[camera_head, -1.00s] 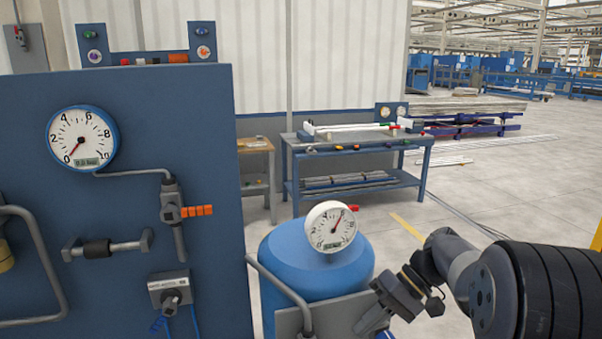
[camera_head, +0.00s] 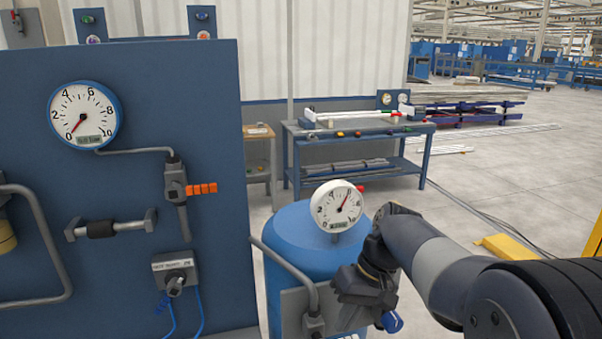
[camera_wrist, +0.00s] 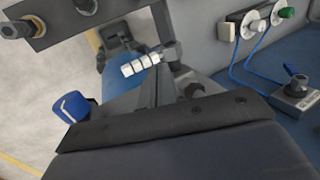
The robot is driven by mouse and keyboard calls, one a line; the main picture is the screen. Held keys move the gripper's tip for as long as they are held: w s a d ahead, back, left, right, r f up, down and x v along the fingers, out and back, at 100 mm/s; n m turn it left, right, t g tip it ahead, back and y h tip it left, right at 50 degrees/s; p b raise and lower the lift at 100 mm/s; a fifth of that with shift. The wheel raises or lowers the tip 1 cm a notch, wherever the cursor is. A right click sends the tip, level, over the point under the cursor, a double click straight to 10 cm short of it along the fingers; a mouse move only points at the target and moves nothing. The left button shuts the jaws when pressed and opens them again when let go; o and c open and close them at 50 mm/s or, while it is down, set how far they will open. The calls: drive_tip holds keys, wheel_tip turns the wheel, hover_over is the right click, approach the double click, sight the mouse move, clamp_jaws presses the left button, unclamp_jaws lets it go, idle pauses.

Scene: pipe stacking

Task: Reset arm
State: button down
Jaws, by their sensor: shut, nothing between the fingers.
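My gripper (camera_head: 362,290) shows in the head view at the end of my bent arm. It is dark and points down and left, in front of the blue tank (camera_head: 295,232) with the white dial gauge (camera_head: 337,206). It is shut with nothing visibly held; its fingertips are hard to make out at this size. In the wrist view, a dark plate and housing fill the lower part, and the blue tank (camera_wrist: 122,88) shows in part beyond it.
A blue panel (camera_head: 120,255) at left carries a gauge (camera_head: 84,115), an orange-handled valve (camera_head: 200,189) and a switch box (camera_head: 175,272). A blue workbench (camera_head: 350,133) stands behind the tank. Open floor lies to the right, with a yellow piece (camera_head: 507,246) on it.

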drive_tip(key=h, duration=0.1)
drive_tip(key=a+h, duration=0.1)
drive_tip(key=a+r+h+b, duration=0.1)
drive_tip(key=shift+s+a+t, duration=0.15)
drive_tip(key=shift+s+t, duration=0.15)
drive_tip(key=shift+t, duration=0.1)
drive_tip(key=shift+s+a+r+t+h+b, duration=0.1)
drive_tip(key=shift+s+a+t+h+b, duration=0.15)
drive_tip(key=shift+a+h+b, duration=0.45)
drive_tip(key=shift+s+a+r+t+h+b, duration=0.1)
drive_tip(key=shift+a+t+h+b, duration=0.2)
drive_tip(key=shift+h, duration=0.7)
